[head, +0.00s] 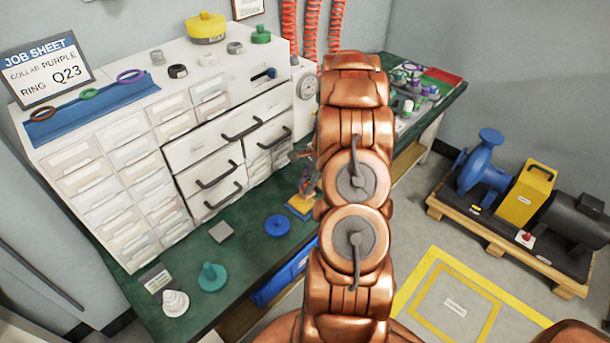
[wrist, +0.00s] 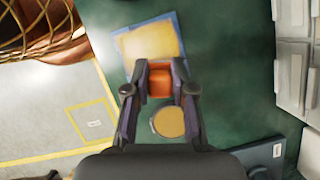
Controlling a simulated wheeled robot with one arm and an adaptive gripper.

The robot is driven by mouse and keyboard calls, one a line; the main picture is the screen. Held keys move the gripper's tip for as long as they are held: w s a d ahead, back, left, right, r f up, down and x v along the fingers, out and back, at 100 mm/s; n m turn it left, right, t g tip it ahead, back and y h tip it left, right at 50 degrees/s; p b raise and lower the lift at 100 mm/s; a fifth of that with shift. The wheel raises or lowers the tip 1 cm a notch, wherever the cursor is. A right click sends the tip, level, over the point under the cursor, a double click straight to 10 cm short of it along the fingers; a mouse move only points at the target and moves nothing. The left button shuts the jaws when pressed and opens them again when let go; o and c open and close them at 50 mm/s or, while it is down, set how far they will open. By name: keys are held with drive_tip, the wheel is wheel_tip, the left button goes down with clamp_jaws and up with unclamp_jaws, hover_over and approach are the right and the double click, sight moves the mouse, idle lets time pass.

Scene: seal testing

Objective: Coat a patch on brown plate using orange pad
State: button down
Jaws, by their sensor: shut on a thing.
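My gripper (wrist: 160,74) is shut on the orange pad (wrist: 159,86), a small block between its two fingers in the wrist view. A yellow-brown flat square plate (wrist: 150,38), which I take as the brown plate, lies on a blue sheet (wrist: 121,45) just beyond the fingertips. In the head view this plate (head: 301,206) shows partly beside my arm. A round tan disc with a grey rim (wrist: 168,122) is below the pad in the wrist view. I cannot tell whether the pad touches anything. In the head view my arm mostly hides the gripper.
The green bench (head: 245,255) also holds a blue disc (head: 277,225), a grey square block (head: 222,232), a teal flanged part (head: 212,277) and a white stepped part (head: 174,302). White drawer cabinets (head: 128,155) stand along the back. A dark flat thing (wrist: 262,155) lies at the wrist view's lower right.

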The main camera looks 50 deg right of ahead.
drive_tip(key=shift+a+f, duration=0.2)
drive_tip(key=shift+a, duration=0.9)
drive_tip(key=shift+a+r, duration=0.1)
drive_tip(key=shift+a, duration=0.15)
wheel_tip(320, 180, up, 7)
drive_tip(key=p, duration=0.2)
drive_tip(key=shift+p, duration=0.4)
drive_tip(key=shift+d, duration=0.1)
